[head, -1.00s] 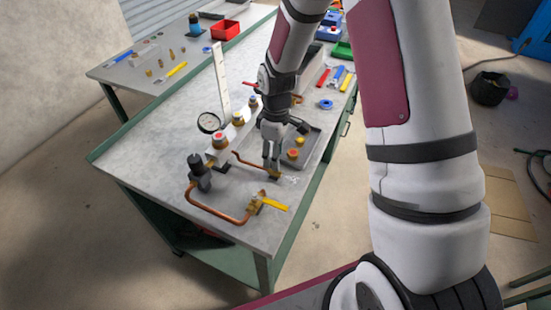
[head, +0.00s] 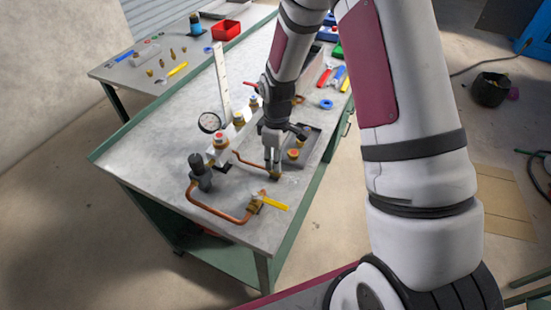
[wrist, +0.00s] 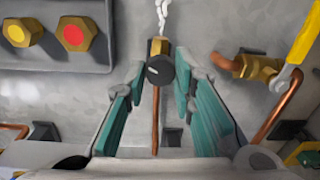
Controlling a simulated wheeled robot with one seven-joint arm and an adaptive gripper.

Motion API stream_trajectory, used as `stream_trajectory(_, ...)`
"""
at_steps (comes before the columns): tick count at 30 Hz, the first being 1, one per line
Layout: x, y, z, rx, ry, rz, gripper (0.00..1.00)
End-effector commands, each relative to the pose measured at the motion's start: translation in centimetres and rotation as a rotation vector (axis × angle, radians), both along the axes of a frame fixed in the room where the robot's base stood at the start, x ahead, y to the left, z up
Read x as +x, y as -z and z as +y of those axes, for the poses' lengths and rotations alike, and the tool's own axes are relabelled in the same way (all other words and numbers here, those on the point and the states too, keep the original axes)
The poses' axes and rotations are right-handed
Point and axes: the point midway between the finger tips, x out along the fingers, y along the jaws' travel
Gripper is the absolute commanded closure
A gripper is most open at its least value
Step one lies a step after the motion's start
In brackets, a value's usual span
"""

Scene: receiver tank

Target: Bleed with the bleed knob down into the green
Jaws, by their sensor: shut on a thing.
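The bleed knob (wrist: 160,70) is a dark round knob on a small brass fitting at the end of a thin copper pipe. In the wrist view it sits between the fingertips of my gripper (wrist: 159,78), which is shut on it. A white plume rises from the fitting's outlet. In the head view my gripper (head: 272,168) points down at the brass bleed fitting (head: 276,176) near the bench's right edge; its fingers hide the knob there. The round pressure gauge (head: 209,122) stands left of the gripper; its needle and green band are too small to read.
A brass valve with a yellow lever (head: 272,204) is close in front of the gripper, on a copper pipe. A black-topped fitting (head: 199,165) stands left. A grey tray (wrist: 60,65) with brass caps lies beside the knob.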

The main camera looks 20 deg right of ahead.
Motion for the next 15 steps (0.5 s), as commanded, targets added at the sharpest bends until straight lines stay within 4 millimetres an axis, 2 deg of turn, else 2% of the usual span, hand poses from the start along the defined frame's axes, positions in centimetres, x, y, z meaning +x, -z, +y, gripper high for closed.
stream_trajectory(8, -0.04, 0.00, 0.00, 0.000, 0.099, 0.001, 1.00)
stream_trajectory(15, -0.09, 0.00, 0.01, -0.001, 0.290, 0.002, 1.00)
